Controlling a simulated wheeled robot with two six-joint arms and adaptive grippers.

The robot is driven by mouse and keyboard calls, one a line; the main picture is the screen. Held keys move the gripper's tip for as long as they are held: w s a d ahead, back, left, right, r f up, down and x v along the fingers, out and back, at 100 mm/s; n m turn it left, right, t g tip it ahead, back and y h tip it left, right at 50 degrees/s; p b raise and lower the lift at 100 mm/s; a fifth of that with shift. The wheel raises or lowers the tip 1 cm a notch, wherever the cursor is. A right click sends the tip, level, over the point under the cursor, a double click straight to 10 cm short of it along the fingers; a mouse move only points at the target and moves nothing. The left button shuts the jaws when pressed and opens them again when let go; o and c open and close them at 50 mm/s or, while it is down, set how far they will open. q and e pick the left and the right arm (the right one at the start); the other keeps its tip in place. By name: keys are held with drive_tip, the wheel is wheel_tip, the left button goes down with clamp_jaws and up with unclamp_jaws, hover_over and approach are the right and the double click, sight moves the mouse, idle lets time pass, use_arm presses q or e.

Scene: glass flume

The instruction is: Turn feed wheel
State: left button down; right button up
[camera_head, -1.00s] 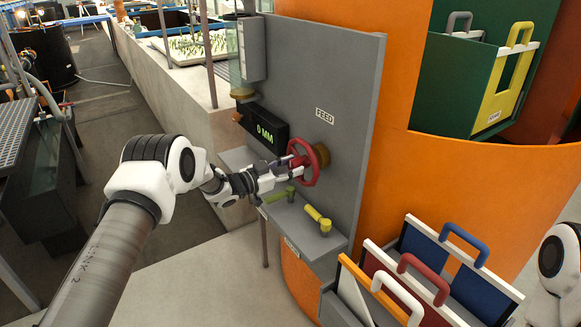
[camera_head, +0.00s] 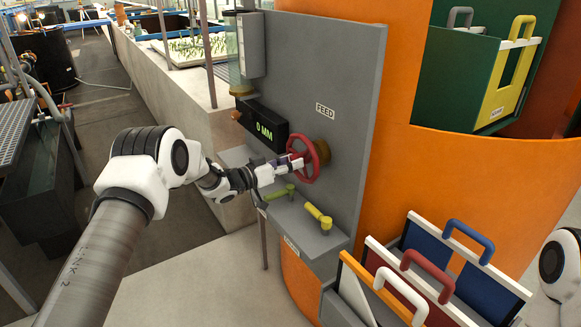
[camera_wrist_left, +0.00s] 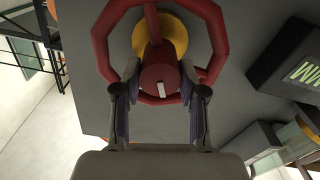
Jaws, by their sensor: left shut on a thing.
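The red feed wheel (camera_head: 314,162) stands on a brass-coloured mount on the grey panel (camera_head: 345,95), below the FEED label (camera_head: 325,112). My left gripper (camera_head: 291,164) is at the wheel's front. In the left wrist view, the red wheel (camera_wrist_left: 219,38) fills the top, and the fingers of my left gripper (camera_wrist_left: 160,92) stand either side of its red hub, which has a white mark. The gripper is shut on the hub. A black display (camera_head: 262,130) left of the wheel reads 0 MM. My right gripper is out of view.
Below the wheel, a shelf carries a green lever (camera_head: 280,193) and a yellow lever (camera_head: 318,217). Framed panels with a white handle (camera_head: 398,292), a red handle and a blue handle stand at lower right. An orange curved wall (camera_head: 440,180) rises behind.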

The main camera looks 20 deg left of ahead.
use_arm(q)
drive_tip(key=shift+f+n, duration=0.25)
drive_tip(key=shift+n, duration=0.85)
drive_tip(key=shift+s, duration=0.1)
drive_tip(key=c, duration=0.8)
unclamp_jaws()
drive_tip(key=shift+o, duration=0.7)
drive_tip(key=shift+r, duration=0.1)
drive_tip(key=v, duration=1.2)
